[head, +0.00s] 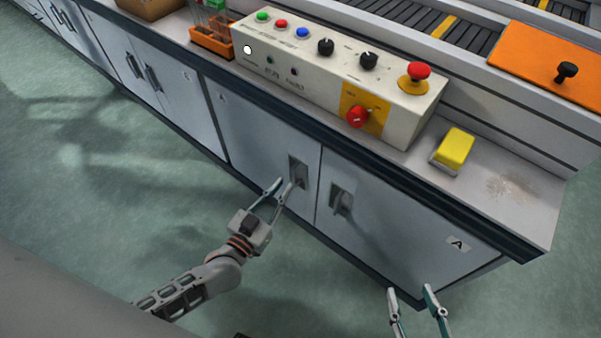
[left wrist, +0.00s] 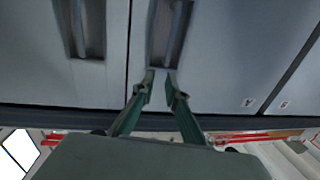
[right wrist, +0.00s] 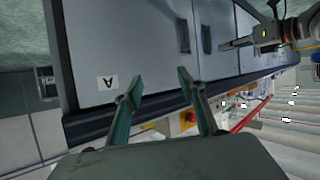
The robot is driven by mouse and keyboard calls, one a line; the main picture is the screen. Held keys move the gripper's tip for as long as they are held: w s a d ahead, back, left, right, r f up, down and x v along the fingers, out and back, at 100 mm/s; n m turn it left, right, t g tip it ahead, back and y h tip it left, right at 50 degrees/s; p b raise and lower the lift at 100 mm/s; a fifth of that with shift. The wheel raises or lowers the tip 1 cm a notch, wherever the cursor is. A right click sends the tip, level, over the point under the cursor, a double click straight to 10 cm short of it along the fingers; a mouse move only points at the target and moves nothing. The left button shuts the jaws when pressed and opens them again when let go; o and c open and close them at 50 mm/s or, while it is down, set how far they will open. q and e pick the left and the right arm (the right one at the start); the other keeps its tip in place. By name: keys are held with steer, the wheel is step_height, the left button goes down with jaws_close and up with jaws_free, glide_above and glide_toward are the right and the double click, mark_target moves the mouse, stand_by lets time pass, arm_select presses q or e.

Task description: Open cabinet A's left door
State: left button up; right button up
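Cabinet A (head: 458,244) is grey with two closed doors. Its left door (head: 262,140) has a recessed upright handle (head: 298,172). The handle also shows in the left wrist view (left wrist: 172,30). The right door (head: 400,235) has its own handle (head: 341,202). My left gripper (head: 285,187) is open, with its fingertips close to the lower end of the left door's handle. I cannot tell whether they touch it. My right gripper (head: 415,289) is open and empty in front of the right door; its spread fingers show in the right wrist view (right wrist: 158,85).
On the counter above stand a control panel (head: 310,80) with knobs and buttons, a yellow block (head: 455,146) and an orange rack (head: 212,42). More closed cabinets (head: 150,75) run to the left. The green floor (head: 90,170) before the doors is clear.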

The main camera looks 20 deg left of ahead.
mark_target(293, 176)
arm_select(q)
step_height(293, 176, down, 5)
steer(key=y+b, duration=0.1)
steer(key=shift+n, duration=0.4)
steer(key=shift+w+d+r+b, duration=0.15)
steer(key=shift+w+b, duration=0.2)
steer(key=shift+w, duration=1)
steer(key=shift+w+d+r+b, duration=0.15)
steer(key=shift+w+b, duration=0.2)
steer(key=shift+w, duration=1.05)
steer(key=shift+w+r+b, duration=0.15)
steer(key=shift+w+b, duration=0.2)
steer(key=shift+w, duration=1)
jaws_close()
steer(key=shift+s, duration=0.1)
